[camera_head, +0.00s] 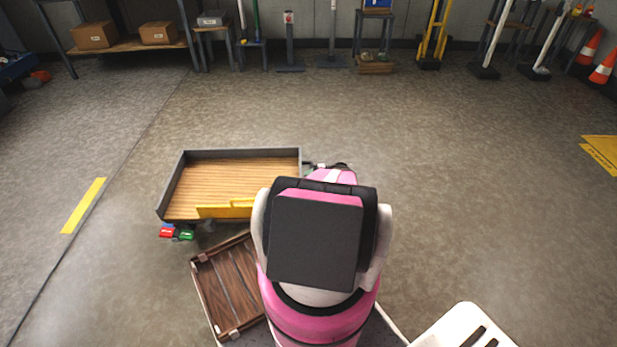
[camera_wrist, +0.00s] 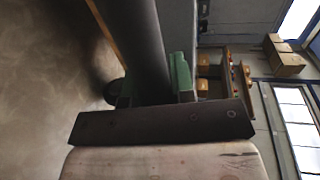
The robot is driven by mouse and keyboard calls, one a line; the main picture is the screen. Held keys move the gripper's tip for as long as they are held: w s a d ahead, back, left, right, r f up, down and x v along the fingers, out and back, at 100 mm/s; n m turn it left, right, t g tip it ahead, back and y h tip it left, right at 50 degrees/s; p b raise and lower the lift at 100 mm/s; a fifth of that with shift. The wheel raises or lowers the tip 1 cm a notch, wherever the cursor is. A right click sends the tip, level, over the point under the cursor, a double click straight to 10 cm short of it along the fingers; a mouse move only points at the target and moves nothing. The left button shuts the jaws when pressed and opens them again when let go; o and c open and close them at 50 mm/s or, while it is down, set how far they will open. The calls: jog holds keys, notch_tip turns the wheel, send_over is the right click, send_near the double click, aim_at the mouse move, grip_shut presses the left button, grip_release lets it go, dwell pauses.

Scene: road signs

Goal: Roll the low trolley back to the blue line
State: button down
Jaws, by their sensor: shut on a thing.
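The low trolley (camera_head: 230,154) has a wooden deck and grey raised sides. It stands on the floor left of my arm in the head view. My gripper (camera_head: 311,165) is at the trolley's right side near the far corner, partly hidden by my pink arm. In the wrist view, green finger-like parts of my gripper (camera_wrist: 153,88) are on either side of a dark bar (camera_wrist: 138,35), which looks like part of the trolley. It is shut on it; the exact contact is hard to see. No blue line shows in either view.
A brown slatted wooden piece (camera_head: 232,285) lies close to the trolley's near side. Small red and green blocks (camera_head: 176,232) are by its near left corner. A yellow floor line (camera_head: 83,205) lies left. Open floor spreads beyond and right. A white slatted object (camera_head: 463,328) is near right.

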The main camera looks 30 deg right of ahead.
jog(key=shift+s+d, duration=0.1)
jog(key=shift+d, duration=0.15)
jog(key=c, duration=1)
grip_release()
jog(key=shift+o, duration=0.2)
jog(key=shift+d, duration=0.1)
jog(key=v, duration=1)
jog(key=shift+s+d, duration=0.2)
jog(key=shift+d, duration=0.1)
jog(key=shift+r, duration=0.1)
